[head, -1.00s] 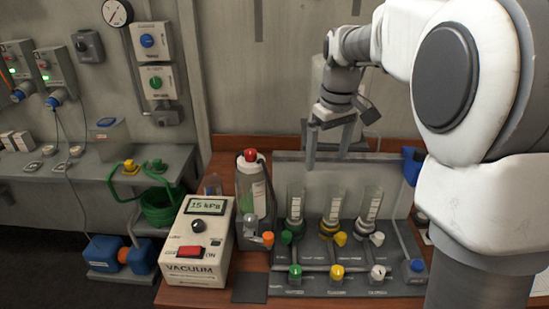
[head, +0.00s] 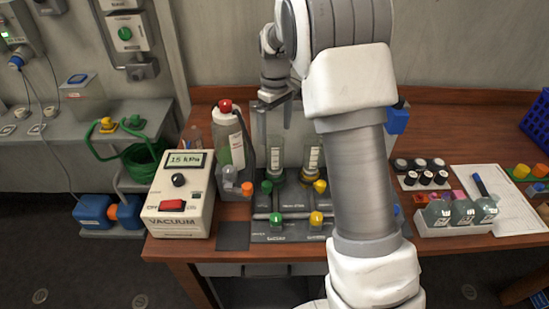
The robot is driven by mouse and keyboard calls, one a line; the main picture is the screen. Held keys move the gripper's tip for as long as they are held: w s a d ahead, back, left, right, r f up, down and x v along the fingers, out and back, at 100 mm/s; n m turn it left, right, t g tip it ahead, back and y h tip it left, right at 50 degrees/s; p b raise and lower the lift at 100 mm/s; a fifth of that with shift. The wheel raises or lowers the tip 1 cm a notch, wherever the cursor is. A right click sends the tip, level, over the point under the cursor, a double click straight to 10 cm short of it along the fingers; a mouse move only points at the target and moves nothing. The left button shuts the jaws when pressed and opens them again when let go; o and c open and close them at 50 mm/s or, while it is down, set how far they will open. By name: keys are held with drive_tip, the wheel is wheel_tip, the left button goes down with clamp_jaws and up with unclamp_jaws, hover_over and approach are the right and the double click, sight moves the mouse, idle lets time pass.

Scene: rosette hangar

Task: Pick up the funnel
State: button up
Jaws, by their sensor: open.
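Clear, funnel-like cylinders with white labels stand upright on the grey valve manifold (head: 262,228). The left funnel (head: 274,152) is above the green valves, and the middle funnel (head: 313,160) is above the yellow valves. My arm hides the manifold's right part, where a third cylinder showed earlier. My gripper (head: 272,120) is open and empty, fingers pointing down. In the picture it hangs over the top of the left funnel; I cannot tell whether it is directly above or behind it.
A vacuum box (head: 182,190) and a red-capped bottle (head: 229,140) stand left of the manifold. On the right are dark-capped vials (head: 420,178), a white rack with bottles (head: 455,228) and a paper sheet (head: 515,215). A grey wall is behind.

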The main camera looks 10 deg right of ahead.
sight(275, 149)
drive_tip(key=f, duration=0.8)
drive_tip(key=shift+w+f+p, duration=0.1)
drive_tip(key=shift+w+p, duration=0.2)
drive_tip(key=c, duration=1.3)
